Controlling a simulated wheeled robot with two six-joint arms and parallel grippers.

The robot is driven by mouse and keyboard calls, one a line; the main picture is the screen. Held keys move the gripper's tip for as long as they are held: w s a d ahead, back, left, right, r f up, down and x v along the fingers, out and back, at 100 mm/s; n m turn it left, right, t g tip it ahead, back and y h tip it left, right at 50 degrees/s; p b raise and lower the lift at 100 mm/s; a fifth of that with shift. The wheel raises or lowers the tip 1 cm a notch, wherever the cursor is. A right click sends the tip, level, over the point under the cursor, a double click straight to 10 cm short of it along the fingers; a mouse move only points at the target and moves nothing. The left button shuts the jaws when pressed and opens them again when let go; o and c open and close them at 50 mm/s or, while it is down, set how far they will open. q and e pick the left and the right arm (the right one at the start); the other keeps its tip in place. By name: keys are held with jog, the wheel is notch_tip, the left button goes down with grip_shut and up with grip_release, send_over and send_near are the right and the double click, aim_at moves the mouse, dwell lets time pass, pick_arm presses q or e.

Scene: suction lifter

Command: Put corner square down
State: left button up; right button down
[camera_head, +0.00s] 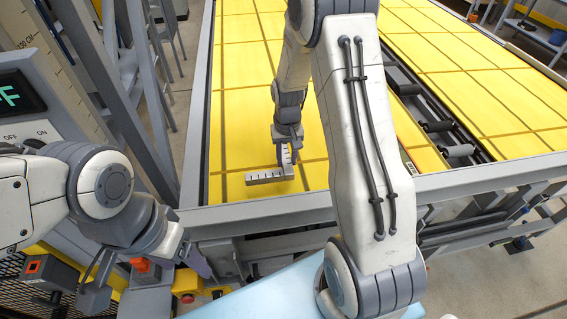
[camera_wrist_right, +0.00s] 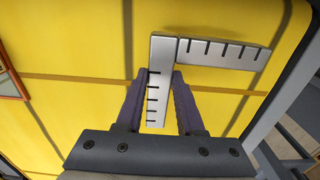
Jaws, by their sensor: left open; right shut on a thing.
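The corner square (camera_head: 268,175) is an L-shaped grey metal piece with black tick marks. My right gripper (camera_head: 287,156) is shut on one leg of it, over the near left part of the yellow panel bed (camera_head: 240,110). In the right wrist view the corner square (camera_wrist_right: 222,53) shows one leg between the purple fingers of my right gripper (camera_wrist_right: 160,78); the other leg points right. It is at or just above the yellow surface; I cannot tell whether it touches. My left gripper (camera_head: 148,276) is open and empty, low at the left, outside the bed.
A grey frame rail (camera_head: 270,213) edges the bed at the front. A control box with a lit display (camera_head: 18,95) stands at the left. An orange-red part (camera_head: 140,264) is near my left gripper. A light blue surface (camera_head: 270,292) lies in front. The yellow bed around the square is clear.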

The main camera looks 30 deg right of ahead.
jog(key=shift+w+a+f, duration=0.2)
jog(key=shift+w+a, duration=0.05)
jog(key=shift+f, duration=0.2)
notch_tip(320, 180, down, 3)
jog(key=shift+f+p, duration=0.1)
jog(key=shift+p, duration=0.8)
jog(key=shift+f, duration=0.25)
jog(key=shift+f, duration=0.2)
jog(key=c, duration=0.5)
grip_release()
